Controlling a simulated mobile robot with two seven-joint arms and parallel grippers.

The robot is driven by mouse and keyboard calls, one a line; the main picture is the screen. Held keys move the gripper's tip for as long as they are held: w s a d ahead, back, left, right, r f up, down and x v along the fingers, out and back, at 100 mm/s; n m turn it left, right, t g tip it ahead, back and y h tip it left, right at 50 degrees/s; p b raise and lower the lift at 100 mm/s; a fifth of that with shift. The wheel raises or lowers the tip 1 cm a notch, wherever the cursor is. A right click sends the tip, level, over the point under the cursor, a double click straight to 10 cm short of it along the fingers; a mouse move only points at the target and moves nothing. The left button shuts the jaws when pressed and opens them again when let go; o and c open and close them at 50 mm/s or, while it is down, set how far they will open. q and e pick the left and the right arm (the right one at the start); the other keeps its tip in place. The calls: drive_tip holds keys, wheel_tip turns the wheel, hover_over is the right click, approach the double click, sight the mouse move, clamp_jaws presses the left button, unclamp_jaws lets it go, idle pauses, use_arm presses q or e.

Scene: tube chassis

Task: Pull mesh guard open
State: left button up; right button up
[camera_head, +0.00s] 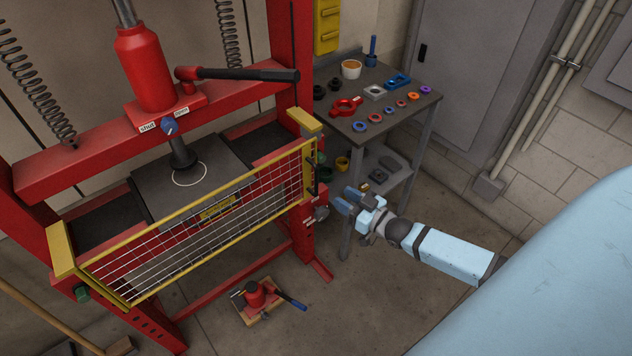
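The mesh guard (205,222) is a yellow frame with a wire grid across the front of the red press. It spans from the left post to the right post and looks closed. A dark upright handle (312,178) sits near its right end. My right gripper (340,203) is just right of that end, pointing left, apart from the guard. Its blue fingers look spread with nothing between them. My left gripper is out of view.
The red press frame (95,165) carries a red jack (145,70) with a black lever. A grey bench (400,125) with rings and small parts stands behind my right gripper. A small red jack (256,294) lies on the floor in front.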

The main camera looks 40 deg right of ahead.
sight(316, 193)
drive_tip(key=x, duration=1)
drive_tip(key=shift+w+f+p, duration=0.1)
drive_tip(key=shift+w+p, duration=0.05)
drive_tip(key=shift+p, duration=0.2)
clamp_jaws()
